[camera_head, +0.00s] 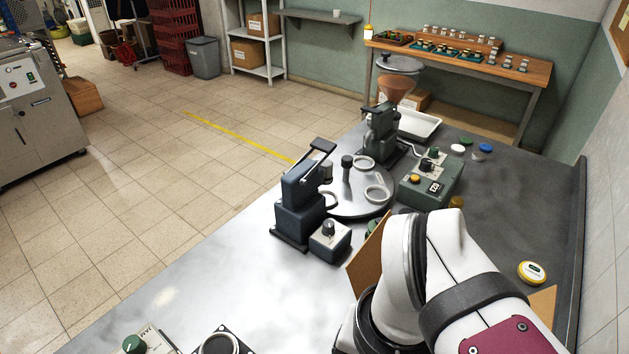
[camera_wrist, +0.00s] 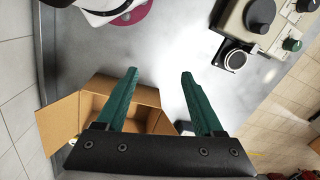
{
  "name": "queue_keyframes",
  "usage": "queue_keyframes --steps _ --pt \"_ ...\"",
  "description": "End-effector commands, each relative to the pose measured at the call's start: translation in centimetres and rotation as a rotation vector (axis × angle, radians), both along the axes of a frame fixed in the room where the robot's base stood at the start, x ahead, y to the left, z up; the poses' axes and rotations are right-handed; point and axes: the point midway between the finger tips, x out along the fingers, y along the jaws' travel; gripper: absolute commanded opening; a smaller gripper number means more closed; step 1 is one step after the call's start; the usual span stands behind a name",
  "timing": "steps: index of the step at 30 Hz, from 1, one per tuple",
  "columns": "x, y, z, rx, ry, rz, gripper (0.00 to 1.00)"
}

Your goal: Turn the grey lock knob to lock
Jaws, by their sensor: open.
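In the wrist view, a beige unit (camera_wrist: 240,22) at the upper right carries a large dark knob (camera_wrist: 260,14) and a small green knob (camera_wrist: 291,44). My gripper (camera_wrist: 160,75) is open and empty, its two green fingers apart above the bench, touching no knob. In the head view my arm hides it.
An open cardboard box (camera_wrist: 88,105) lies below and left of my fingers. The front press (camera_head: 300,200), a round metal turntable (camera_head: 350,205) and a green control box (camera_head: 430,188) stand farther along the bench. Bare bench (camera_head: 205,290) lies at the front left.

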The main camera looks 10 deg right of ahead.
Motion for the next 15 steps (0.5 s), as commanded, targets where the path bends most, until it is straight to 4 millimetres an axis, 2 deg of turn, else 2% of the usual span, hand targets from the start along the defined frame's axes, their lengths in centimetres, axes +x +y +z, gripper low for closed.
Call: queue_keyframes --steps 4,8,9,11,12,14,15 --pt "8.2 -3.5 0.4 -0.242 -0.084 -0.078 0.69" --pt "17.0 -4.4 0.8 -0.407 -0.243 -0.119 0.69" --pt "19.9 -4.1 0.8 -0.444 -0.306 -0.123 0.69" --pt "24.4 -3.1 0.7 -0.484 -0.407 -0.122 0.69" --pt "27.4 -1.9 0.5 -0.498 -0.477 -0.115 0.69" --pt "31.6 0.3 -0.1 -0.502 -0.579 -0.098 0.69" --pt "34.1 2.0 -0.6 -0.494 -0.643 -0.083 0.69"
